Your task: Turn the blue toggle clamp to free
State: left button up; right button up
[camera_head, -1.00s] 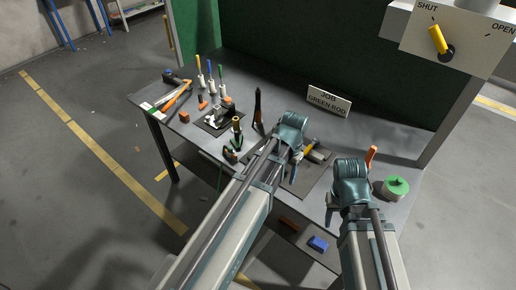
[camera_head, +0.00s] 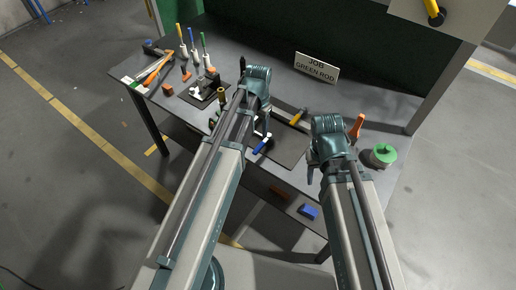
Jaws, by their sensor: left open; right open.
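A blue handle (camera_head: 262,143), which looks like the blue toggle clamp's lever, slants over the front left of a dark plate (camera_head: 290,146) on the table. The clamp's body is mostly hidden behind my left arm. A yellow handle (camera_head: 298,116) shows at the back of the same plate. My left gripper (camera_head: 262,122) is open, just above and behind the blue handle; its fingers are mostly hidden by its wrist, and I cannot tell whether they touch the clamp. My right gripper (camera_head: 313,174) is open and empty near the table's front right edge.
A sign (camera_head: 316,67) reading "JOB GREEN ROD" stands at the back. Rods with yellow, blue and green tops (camera_head: 204,44) stand at the left. An orange-handled tool (camera_head: 356,126) and a green-topped spool (camera_head: 383,154) are at the right. A blue block (camera_head: 308,211) lies below the tabletop.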

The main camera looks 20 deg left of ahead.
aim_at(258, 148)
pick_arm(q)
notch_tip(258, 148, down, 10)
jog(key=b, duration=0.9)
jog(key=shift+f, duration=0.1)
grip_shut()
dwell(0.8)
